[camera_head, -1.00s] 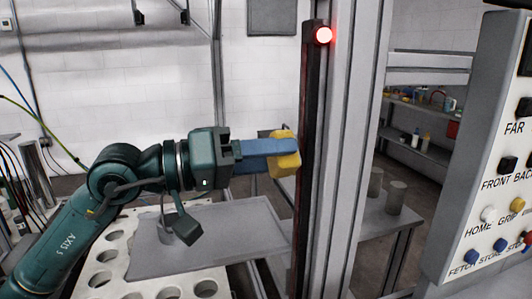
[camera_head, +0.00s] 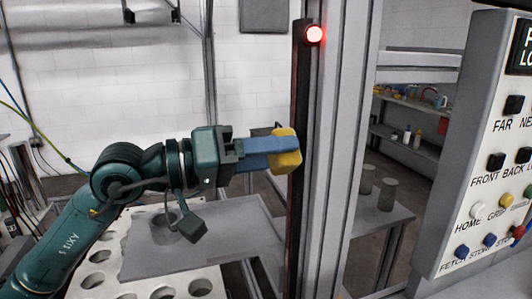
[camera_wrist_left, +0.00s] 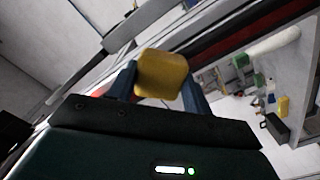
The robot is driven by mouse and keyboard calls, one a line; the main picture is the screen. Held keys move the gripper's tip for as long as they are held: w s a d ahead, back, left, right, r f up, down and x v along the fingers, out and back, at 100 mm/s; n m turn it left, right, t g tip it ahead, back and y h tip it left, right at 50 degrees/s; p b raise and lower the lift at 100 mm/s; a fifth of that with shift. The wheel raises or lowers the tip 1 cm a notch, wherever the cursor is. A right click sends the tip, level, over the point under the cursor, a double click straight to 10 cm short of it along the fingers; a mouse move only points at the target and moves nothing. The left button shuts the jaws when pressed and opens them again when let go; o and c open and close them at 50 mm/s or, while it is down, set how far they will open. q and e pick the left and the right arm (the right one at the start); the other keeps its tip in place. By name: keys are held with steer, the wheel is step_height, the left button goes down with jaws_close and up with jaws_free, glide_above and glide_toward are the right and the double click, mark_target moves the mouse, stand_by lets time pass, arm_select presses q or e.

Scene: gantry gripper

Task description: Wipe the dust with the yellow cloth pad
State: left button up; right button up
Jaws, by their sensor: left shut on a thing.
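The yellow cloth pad (camera_head: 287,151) is held between the blue fingers of my left gripper (camera_head: 270,152), in front of the dark vertical strip on the post. In the left wrist view the pad (camera_wrist_left: 161,73) sits between the two fingertips. The gripper is shut on it. The dark strip (camera_head: 300,190) runs down the post beside the pad; I cannot tell whether the pad touches it. No dust can be made out clearly. My right gripper is not seen.
A grey metal post (camera_head: 342,130) with a red lamp (camera_head: 314,34) stands right of the pad. A button panel (camera_head: 485,150) is at the far right. A grey plate (camera_head: 225,237) and a white tray with round holes (camera_head: 75,284) lie below my arm. Shelves with bottles stand behind.

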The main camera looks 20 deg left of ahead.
arm_select(q)
steer(key=shift+w+d, duration=0.2)
steer(key=shift+d, duration=0.1)
steer(key=shift+w+a+f+b, duration=0.15)
steer(key=shift+w+a+b, duration=0.45)
steer(key=shift+w+b, duration=0.2)
steer(key=shift+s+d+b, duration=0.7)
steer(key=shift+s+b, duration=0.1)
steer(key=shift+b, duration=0.55)
